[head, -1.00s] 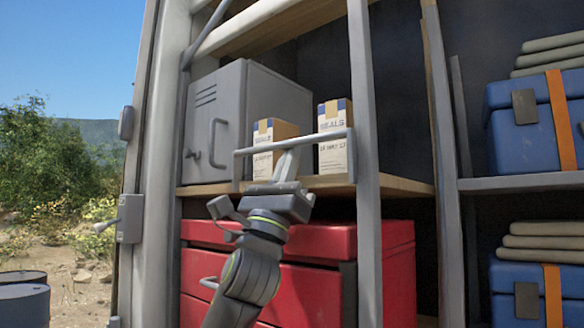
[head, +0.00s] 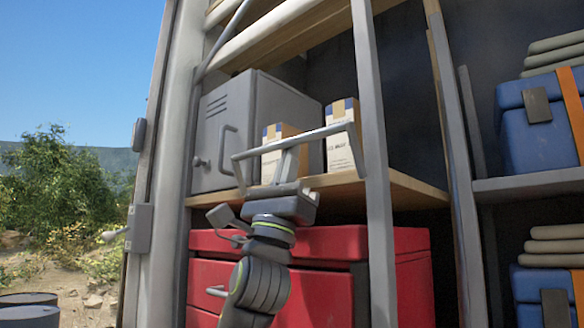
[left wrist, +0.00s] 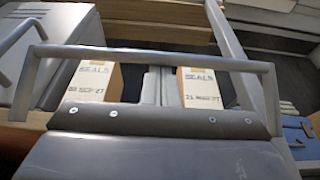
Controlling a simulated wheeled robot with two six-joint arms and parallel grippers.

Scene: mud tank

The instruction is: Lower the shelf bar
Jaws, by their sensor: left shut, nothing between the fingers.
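The shelf bar (head: 318,138) is a grey U-shaped rail at the front edge of the middle shelf, in front of two SEALS cartons. Its legs lean outward from the shelf in the head view. In the left wrist view the bar (left wrist: 200,60) crosses the picture above the gripper body. My left gripper (head: 288,162) is shut and empty, with its fingers pointing up at the middle of the bar. Its fingers (left wrist: 160,86) also show just below the bar between the cartons; I cannot tell whether they touch it. My right gripper is not in view.
The left carton (head: 272,155) and right carton (head: 341,150) stand on the wooden shelf (head: 410,190) beside a grey cabinet (head: 210,130). A red drawer chest (head: 325,243) is below.

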